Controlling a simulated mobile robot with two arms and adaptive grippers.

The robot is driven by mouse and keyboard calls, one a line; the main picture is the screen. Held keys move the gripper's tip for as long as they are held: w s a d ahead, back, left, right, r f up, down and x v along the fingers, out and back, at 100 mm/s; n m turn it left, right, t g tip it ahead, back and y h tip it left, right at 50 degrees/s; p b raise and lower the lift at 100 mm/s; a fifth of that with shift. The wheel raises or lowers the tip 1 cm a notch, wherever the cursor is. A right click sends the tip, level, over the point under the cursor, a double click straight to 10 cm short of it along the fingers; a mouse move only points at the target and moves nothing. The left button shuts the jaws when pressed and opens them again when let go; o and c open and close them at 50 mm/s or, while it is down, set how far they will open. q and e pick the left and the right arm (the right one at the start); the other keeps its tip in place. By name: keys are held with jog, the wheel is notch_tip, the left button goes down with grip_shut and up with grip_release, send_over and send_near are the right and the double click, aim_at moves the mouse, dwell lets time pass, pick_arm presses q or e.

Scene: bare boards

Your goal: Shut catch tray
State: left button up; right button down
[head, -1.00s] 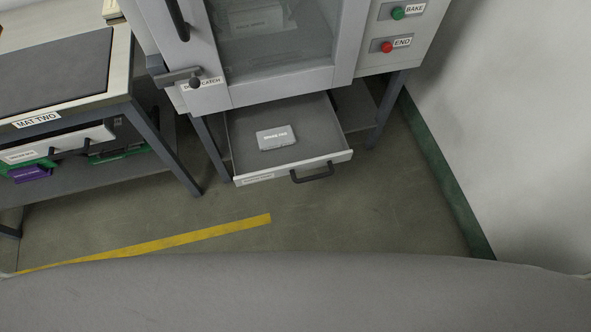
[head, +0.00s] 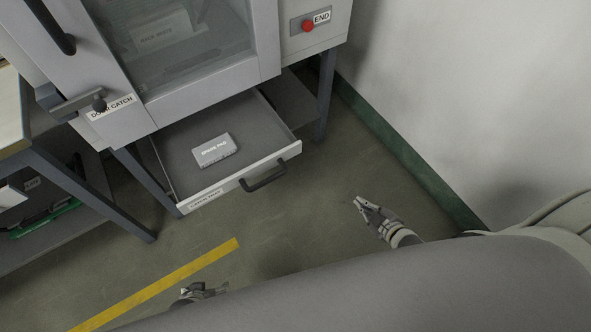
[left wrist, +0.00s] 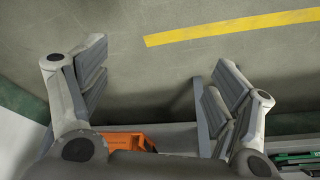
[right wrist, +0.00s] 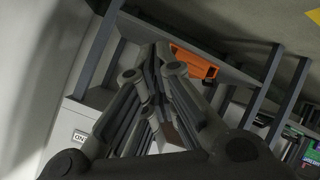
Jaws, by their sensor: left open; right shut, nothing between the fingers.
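The catch tray (head: 164,160) is a grey drawer pulled out under the oven cabinet in the head view. Its white front carries a dark bar handle (head: 264,180). A small pale labelled box (head: 214,150) lies inside it. My right gripper (head: 357,201) is shut and empty, to the right of the tray front and apart from it. It also shows shut in the right wrist view (right wrist: 155,50). My left gripper (head: 222,287) is low in the head view, in front of the tray and apart from it. In the left wrist view it is open (left wrist: 155,75) with nothing between its fingers.
The cabinet's glass door (head: 175,40) is above the tray, with a door catch (head: 98,103) at its lower left. A red END button (head: 308,26) is at the right. A wall (head: 450,90) bounds the right. A bench stands left. Floor before the tray is clear.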

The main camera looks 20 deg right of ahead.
jog(key=w+r+n+t+y+b, duration=0.3)
jog(key=w+r+n+b, duration=0.1)
jog(key=w+r, duration=0.1)
jog(key=n+g+y+b, duration=0.6)
jog(key=n+y+b, duration=0.4)
jog(key=n, duration=0.6)
send_near(277, 157)
jog(key=s+d+p, duration=0.1)
jog(key=s+d, duration=0.4)
jog(key=s, duration=0.2)
pick_arm(q)
jog(key=w+d+r+t+h, duration=0.1)
jog(key=w+r+t, duration=0.3)
jog(key=r, duration=0.7)
jog(key=w+d+r+t+h+b, duration=0.1)
jog(key=w+d+r+t, duration=0.2)
jog(key=w+r, duration=0.6)
jog(key=shift+w+r+t, duration=0.2)
jog(key=shift+r+t, duration=0.6)
jog(key=shift+r, duration=0.9)
pick_arm(e)
jog(key=shift+y, duration=0.4)
jog(key=shift+w+a+f, duration=0.1)
jog(key=shift+w+a, duration=2.2)
jog(key=shift+w+a+f, duration=0.15)
jog(key=shift+w+a, duration=2.1)
jog(key=shift+w, duration=0.05)
